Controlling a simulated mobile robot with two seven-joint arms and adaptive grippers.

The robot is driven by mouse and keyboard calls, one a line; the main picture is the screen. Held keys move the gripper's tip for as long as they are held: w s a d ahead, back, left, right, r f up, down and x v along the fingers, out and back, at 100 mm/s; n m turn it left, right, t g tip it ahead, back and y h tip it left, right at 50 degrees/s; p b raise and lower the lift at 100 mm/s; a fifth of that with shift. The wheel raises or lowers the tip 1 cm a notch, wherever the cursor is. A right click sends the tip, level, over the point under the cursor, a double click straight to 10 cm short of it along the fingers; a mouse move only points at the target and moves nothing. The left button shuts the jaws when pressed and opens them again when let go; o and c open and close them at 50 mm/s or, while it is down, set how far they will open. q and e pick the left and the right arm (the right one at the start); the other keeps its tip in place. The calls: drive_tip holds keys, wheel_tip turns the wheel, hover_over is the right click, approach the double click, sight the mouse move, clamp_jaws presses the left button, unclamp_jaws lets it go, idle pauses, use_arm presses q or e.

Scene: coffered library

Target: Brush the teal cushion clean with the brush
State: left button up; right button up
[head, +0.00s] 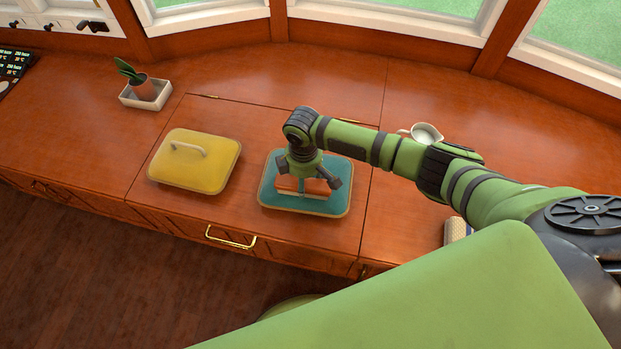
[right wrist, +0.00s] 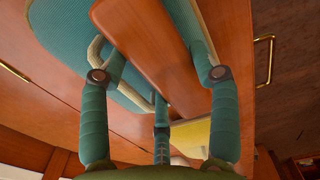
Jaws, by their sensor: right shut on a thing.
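The teal cushion (head: 338,204), with a pale edge, lies flat on the wooden counter in the middle of the head view. It also shows at the upper left of the right wrist view (right wrist: 62,25). My right gripper (head: 306,190) points down over the cushion and is shut on the brush (head: 318,186). My left gripper is not in view.
A yellow cushion-like piece (head: 190,173) with a pale handle lies left of the teal cushion. A potted plant (head: 142,88) stands in a white tray (head: 128,97). A white jug (head: 427,135) and a woven item (head: 457,231) are to the right. Counter behind the cushion is clear.

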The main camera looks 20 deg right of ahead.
sight(292, 178)
drive_tip(key=shift+w+a, duration=0.4)
drive_tip(key=shift+a, duration=0.35)
drive_tip(key=shift+w+a, duration=0.35)
drive_tip(key=shift+a, duration=0.4)
drive_tip(key=shift+s+d+r+p, duration=0.15)
drive_tip(key=shift+s+d+p, duration=0.2)
drive_tip(key=shift+d+p, duration=0.35)
drive_tip(key=shift+s+d+r+p, duration=0.1)
drive_tip(key=shift+s+d+p, duration=0.2)
drive_tip(key=shift+d+p, duration=0.3)
drive_tip(key=shift+s+d+f, duration=0.1)
drive_tip(key=shift+d, duration=0.1)
